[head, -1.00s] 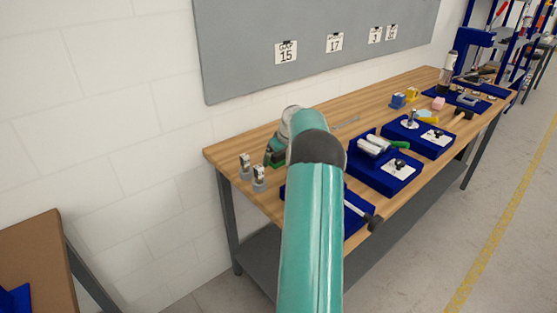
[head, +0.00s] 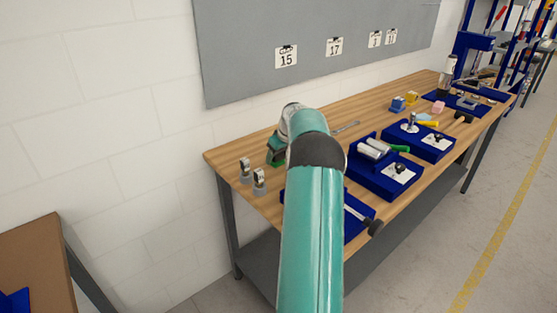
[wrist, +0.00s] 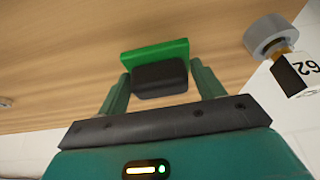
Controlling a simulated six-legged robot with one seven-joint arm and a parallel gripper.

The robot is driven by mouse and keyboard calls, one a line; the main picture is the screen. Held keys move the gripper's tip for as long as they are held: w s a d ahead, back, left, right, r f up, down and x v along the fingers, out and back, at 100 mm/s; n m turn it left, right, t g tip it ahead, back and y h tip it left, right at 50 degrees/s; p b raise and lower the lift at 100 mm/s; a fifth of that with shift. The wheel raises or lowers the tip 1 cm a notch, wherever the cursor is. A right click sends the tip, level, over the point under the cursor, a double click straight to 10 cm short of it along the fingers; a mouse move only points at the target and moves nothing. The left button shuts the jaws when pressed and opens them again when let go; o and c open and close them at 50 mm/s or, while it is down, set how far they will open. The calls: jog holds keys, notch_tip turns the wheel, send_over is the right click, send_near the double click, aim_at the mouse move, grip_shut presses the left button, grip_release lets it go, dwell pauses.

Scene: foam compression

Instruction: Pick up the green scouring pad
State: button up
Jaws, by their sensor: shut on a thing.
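The green scouring pad (wrist: 155,52) shows in the wrist view as a bright green slab with a dark block (wrist: 160,80) against it. My gripper (wrist: 160,72) has its two fingers on either side of the dark block and is shut on the pad piece. In the head view the pad (head: 276,163) is a small green patch under my gripper (head: 276,156), near the left end of the workbench. My arm hides part of the bench there. Any gap between pad and bench top is too small to tell.
Two small metal pieces with labels (head: 252,178) stand left of my gripper on the wooden workbench (head: 225,160). Blue trays with tools (head: 372,183) lie to the right. A wall with a grey board (head: 310,70) stands behind the bench.

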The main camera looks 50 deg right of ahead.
jog(key=s+a+r, duration=0.3)
jog(key=s+r, duration=0.7)
jog(key=s, duration=0.3)
jog(key=shift+s+a+r, duration=0.3)
jog(key=shift+r, duration=0.05)
jog(key=o, duration=0.4)
jog(key=c, duration=0.3)
